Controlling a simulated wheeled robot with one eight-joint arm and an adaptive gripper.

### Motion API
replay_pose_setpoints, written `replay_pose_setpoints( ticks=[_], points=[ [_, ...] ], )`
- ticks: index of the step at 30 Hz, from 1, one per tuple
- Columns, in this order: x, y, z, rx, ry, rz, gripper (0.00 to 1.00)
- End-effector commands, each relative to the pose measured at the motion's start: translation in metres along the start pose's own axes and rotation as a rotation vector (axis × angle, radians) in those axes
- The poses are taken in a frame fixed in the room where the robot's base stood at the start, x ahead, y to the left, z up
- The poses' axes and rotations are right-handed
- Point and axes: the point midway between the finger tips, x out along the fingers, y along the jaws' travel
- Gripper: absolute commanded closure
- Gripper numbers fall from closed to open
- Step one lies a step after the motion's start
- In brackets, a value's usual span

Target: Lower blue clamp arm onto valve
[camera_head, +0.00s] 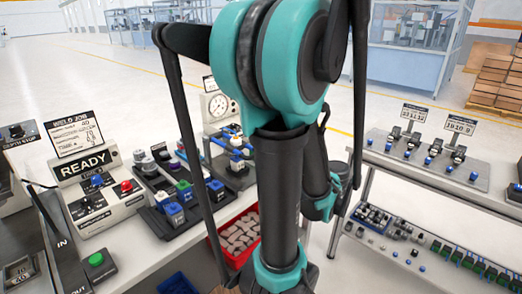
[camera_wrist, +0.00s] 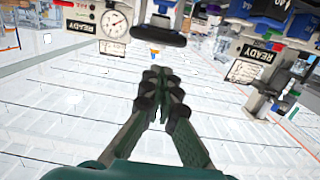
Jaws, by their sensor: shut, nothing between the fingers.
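My gripper (camera_wrist: 163,75) is shut and empty in the wrist view, its two dark fingers meeting at the tips. In the head view my arm covers the middle, and the gripper is not clearly seen. Small fixtures with blue parts (camera_head: 237,160) stand by the dial gauge (camera_head: 217,106) on the left bench; I cannot tell which is the clamp arm or the valve. In the wrist view, which is upside down, a dark rounded bar (camera_wrist: 158,38) with blue near it lies beyond the fingertips, apart from them. More blue parts (camera_wrist: 268,10) show at top right.
A READY panel (camera_head: 84,165) with buttons, a green button box (camera_head: 97,262) and blue blocks (camera_head: 172,212) crowd the left bench. A red bin (camera_head: 238,240) holds pale parts. On the right, a rack (camera_head: 410,160) carries several blue-tipped clamps. Open floor lies behind.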

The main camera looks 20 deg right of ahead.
Motion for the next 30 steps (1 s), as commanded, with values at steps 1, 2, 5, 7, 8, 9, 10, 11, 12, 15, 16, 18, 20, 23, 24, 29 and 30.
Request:
replay_pose_setpoints(
  ticks=[1,2,5,7,8,9,10,11,12,15,16,18,20,23,24,29,30],
  points=[
    [-0.006,0.001,0.004,0.000,0.000,0.005,1.00],
    [-0.010,0.002,0.006,0.001,0.000,0.005,1.00],
    [-0.021,0.002,0.014,0.001,0.000,0.006,1.00],
    [-0.028,0.002,0.019,0.001,0.000,0.005,1.00],
    [-0.031,0.001,0.021,0.001,0.001,0.004,1.00],
    [-0.035,0.002,0.024,0.001,0.001,0.005,1.00],
    [-0.038,0.001,0.026,0.001,0.001,0.004,1.00],
    [-0.040,0.001,0.028,0.001,0.001,0.004,1.00],
    [-0.043,0.002,0.029,0.001,0.001,0.004,1.00],
    [-0.048,0.001,0.033,0.001,0.001,0.002,1.00],
    [-0.049,0.001,0.034,0.001,0.001,0.002,1.00],
    [-0.051,0.000,0.035,0.001,0.001,0.001,1.00],
    [-0.052,0.000,0.036,0.001,0.001,0.000,1.00],
    [-0.052,0.000,0.036,0.001,0.001,0.000,1.00],
    [-0.052,0.000,0.036,0.001,0.001,0.000,1.00],
    [-0.052,0.000,0.036,0.001,0.001,0.000,1.00],
    [-0.052,0.000,0.036,0.001,0.001,0.000,1.00]
  ],
)
